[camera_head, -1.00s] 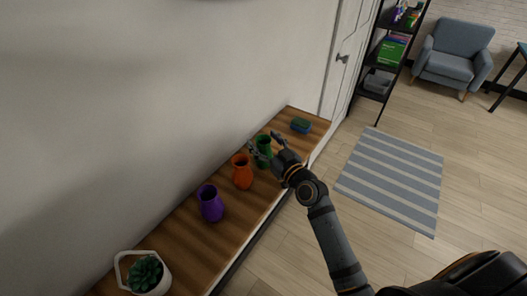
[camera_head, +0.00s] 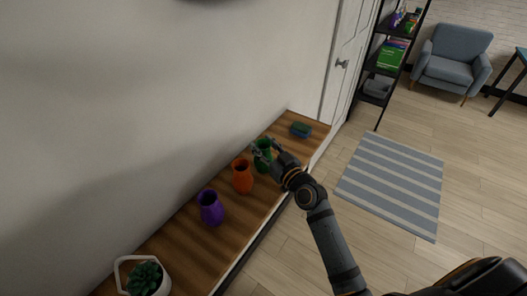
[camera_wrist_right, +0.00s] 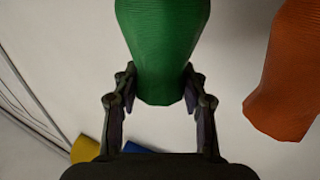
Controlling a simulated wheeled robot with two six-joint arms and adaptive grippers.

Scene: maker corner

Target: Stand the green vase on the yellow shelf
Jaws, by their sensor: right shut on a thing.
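The green vase (camera_head: 263,164) is at the wooden sideboard, between the orange vase and the blue-green block. My right gripper (camera_head: 267,150) is shut on it. In the right wrist view, the ribbed green vase (camera_wrist_right: 160,45) sits between the two fingers of my right gripper (camera_wrist_right: 160,95), near its narrow end. I cannot tell whether its base touches the wood. No yellow shelf can be made out in the head view. A small yellow patch (camera_wrist_right: 85,150) shows at the lower left of the wrist view; I cannot tell what it is. My left gripper is not in view.
On the sideboard (camera_head: 185,250) stand an orange vase (camera_head: 242,177), close beside the green one, a purple vase (camera_head: 211,209) and a potted succulent (camera_head: 146,277). A blue-green block (camera_head: 300,130) lies at the far end. A black rack (camera_head: 372,88) stands beyond the door.

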